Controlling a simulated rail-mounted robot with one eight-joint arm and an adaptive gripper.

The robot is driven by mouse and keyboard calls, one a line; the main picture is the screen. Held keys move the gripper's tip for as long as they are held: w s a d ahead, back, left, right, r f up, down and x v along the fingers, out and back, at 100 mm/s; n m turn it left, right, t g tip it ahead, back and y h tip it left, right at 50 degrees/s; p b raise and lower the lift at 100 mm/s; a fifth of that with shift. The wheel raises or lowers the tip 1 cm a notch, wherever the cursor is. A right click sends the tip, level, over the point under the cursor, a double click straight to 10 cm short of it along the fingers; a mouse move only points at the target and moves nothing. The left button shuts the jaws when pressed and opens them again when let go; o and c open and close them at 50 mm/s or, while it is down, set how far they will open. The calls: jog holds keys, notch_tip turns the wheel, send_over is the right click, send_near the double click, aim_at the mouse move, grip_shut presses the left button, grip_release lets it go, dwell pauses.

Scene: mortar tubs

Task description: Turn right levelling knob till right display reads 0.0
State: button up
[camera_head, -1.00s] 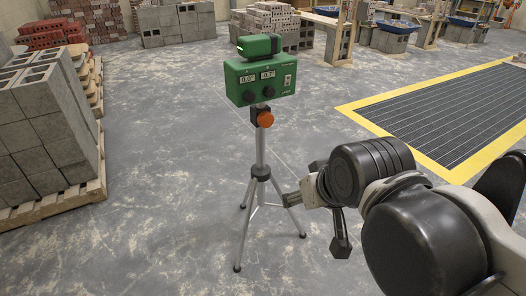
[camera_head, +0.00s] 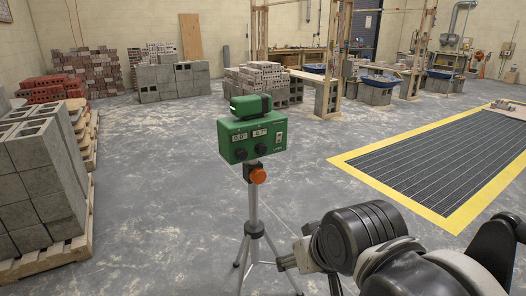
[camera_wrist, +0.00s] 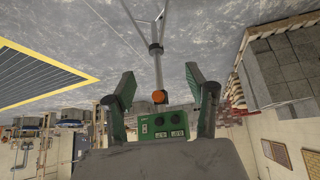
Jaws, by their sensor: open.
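A green levelling instrument (camera_head: 252,137) stands upright on a tripod (camera_head: 254,215). Its left display (camera_head: 240,138) reads about 0.0 and its right display (camera_head: 260,133) about -0.7, in small digits. Below them are two dark knobs, the left knob (camera_head: 241,154) and the right levelling knob (camera_head: 261,149). My gripper (camera_head: 307,277) is low and right of the tripod in the head view, partly cut off by the frame edge. In the wrist view my gripper (camera_wrist: 160,76) is open and empty, and the instrument (camera_wrist: 165,127) shows upside down between its fingers. I see no contact with the knob.
An orange knob (camera_head: 258,176) sits on the tripod neck under the instrument. Grey blocks on a pallet (camera_head: 45,258) stand at the left. A yellow-bordered floor grating (camera_head: 440,160) lies at the right. The floor around the tripod is clear.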

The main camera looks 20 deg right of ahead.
dwell(0.8)
jog(key=w+a+r+n+t+y+b, duration=0.1)
jog(key=w+y, duration=0.1)
jog(key=w, duration=0.4)
jog(key=w+a+r+n+t+y, duration=0.1)
jog(key=w+a+y, duration=0.1)
jog(key=w, duration=0.4)
jog(key=n+t+y+b, duration=0.15)
jog(key=t+b, duration=0.25)
jog(key=t, duration=0.4)
send_near(263, 150)
jog(key=shift+n, duration=0.45)
jog(key=x, duration=0.9)
jog(key=shift+w, duration=0.15)
jog(key=c, duration=1.1)
